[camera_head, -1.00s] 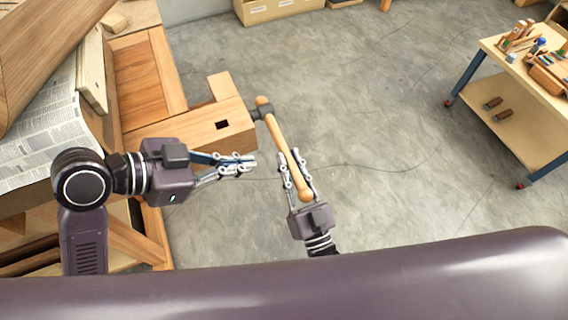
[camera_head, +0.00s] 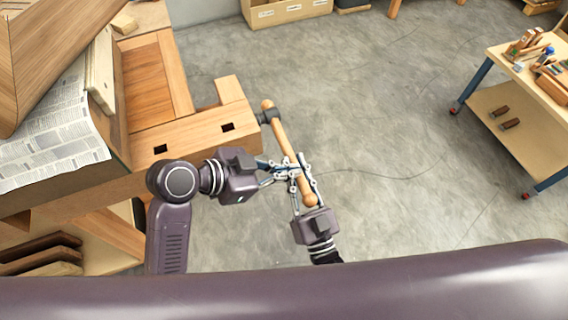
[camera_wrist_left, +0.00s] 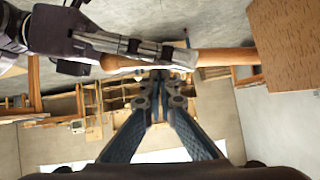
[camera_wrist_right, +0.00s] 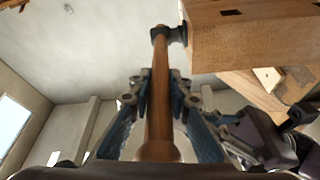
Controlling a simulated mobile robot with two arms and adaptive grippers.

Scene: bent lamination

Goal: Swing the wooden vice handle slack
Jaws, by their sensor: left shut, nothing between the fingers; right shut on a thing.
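The wooden vice handle (camera_head: 281,136) slants down and right from the dark screw hub (camera_head: 266,116) at the end of the wooden vice jaw (camera_head: 195,132). My right gripper (camera_head: 304,172) is shut on the handle near its lower, rounded end; the right wrist view shows the handle (camera_wrist_right: 160,88) between its fingers. My left gripper (camera_head: 289,169) is shut and empty, its tips close beside the handle and the right fingers. In the left wrist view the handle (camera_wrist_left: 224,57) crosses just beyond its fingertips (camera_wrist_left: 160,80); I cannot tell whether they touch.
The workbench (camera_head: 150,85) with newspaper (camera_head: 50,140) and boards fills the left side. A wheeled cart (camera_head: 520,95) with tools stands at the far right. The grey floor (camera_head: 390,120) between them is clear.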

